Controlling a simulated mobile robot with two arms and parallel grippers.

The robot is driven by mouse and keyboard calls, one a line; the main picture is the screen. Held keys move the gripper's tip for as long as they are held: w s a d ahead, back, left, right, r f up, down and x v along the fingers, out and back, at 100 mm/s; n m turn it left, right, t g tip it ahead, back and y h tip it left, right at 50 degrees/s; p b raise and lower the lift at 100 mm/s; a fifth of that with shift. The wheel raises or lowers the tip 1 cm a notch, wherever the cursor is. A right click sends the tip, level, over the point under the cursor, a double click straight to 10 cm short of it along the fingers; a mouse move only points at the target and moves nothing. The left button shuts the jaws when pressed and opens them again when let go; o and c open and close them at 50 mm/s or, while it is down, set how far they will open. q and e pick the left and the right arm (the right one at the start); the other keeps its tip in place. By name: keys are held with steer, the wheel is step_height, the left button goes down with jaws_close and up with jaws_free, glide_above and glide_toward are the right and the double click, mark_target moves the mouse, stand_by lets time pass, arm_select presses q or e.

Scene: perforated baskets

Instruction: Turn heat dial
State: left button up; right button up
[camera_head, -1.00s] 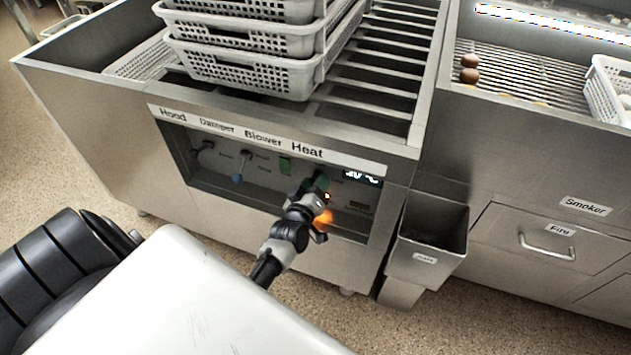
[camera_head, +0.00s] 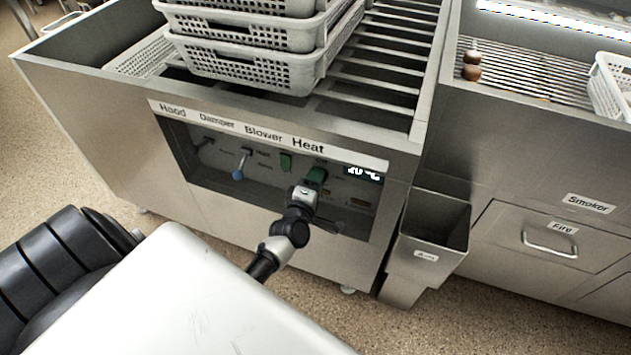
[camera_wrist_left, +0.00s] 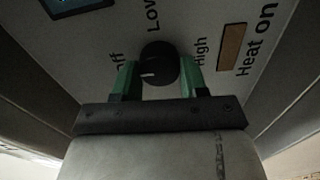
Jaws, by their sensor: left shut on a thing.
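The heat dial (camera_wrist_left: 159,63) is a round black knob with a white mark, on the light control panel in the left wrist view. The mark points left, toward the partly hidden "Off" label. "Low" stands above the dial and "High" to its right. My left gripper (camera_wrist_left: 160,80) has its green fingers on either side of the dial, shut on it. In the head view my left gripper (camera_head: 316,178) is at the panel under the word "Heat" and hides the dial. My right gripper is not in view.
A lit display (camera_head: 362,174) sits right of the gripper. Stacked white baskets (camera_head: 255,72) stand above. A metal bin (camera_head: 433,226) hangs at right, beside the smoker drawer (camera_head: 548,238).

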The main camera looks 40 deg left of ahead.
arm_select(q)
steer(key=shift+n, duration=0.4)
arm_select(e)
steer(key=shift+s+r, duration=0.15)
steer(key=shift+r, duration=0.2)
arm_select(q)
steer(key=o, duration=0.9)
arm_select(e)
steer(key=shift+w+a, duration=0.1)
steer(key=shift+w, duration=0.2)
arm_select(q)
steer(key=v, duration=1.1)
steer(key=shift+a+f+p, duration=0.1)
steer(key=shift+p, duration=0.25)
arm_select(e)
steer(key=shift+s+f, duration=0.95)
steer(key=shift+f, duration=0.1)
arm_select(q)
steer(key=shift+w, duration=0.1)
